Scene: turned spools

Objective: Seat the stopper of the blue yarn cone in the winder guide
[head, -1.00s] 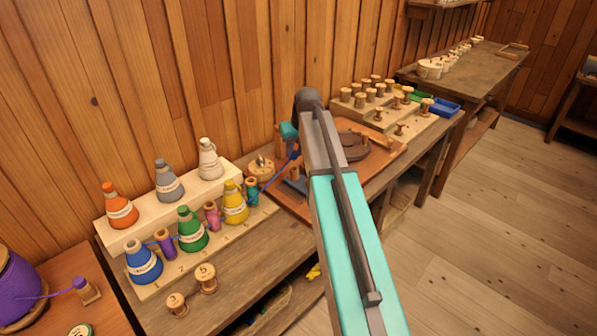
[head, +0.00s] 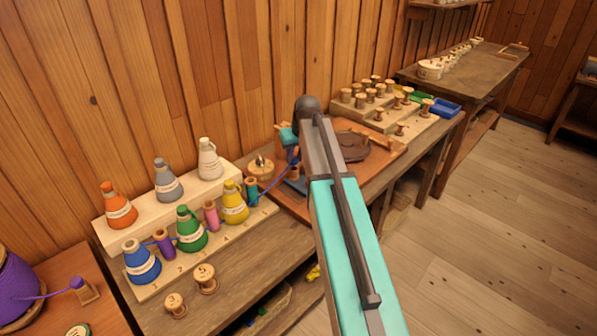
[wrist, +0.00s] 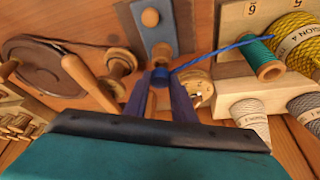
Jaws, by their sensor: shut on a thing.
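The blue yarn cone (head: 142,264) stands at the left front of the numbered rack in the head view. Its blue yarn runs past the other cones to my gripper. In the wrist view, my gripper (wrist: 161,88) is shut on the small blue stopper (wrist: 160,76), with the blue yarn (wrist: 215,50) leading off to the upper right. The winder guide seems to be the wooden piece on the blue-grey plate (wrist: 178,22), just beyond the stopper. I cannot tell whether stopper and guide touch. In the head view my gripper (head: 294,160) is small and partly hidden by my arm.
A teal spool (wrist: 267,70) stands close on the right in the wrist view. A wooden spool (wrist: 119,62) and a dark round wheel (wrist: 40,60) are on the left. A round wooden pot (head: 261,167) stands beside the winder board (head: 395,150).

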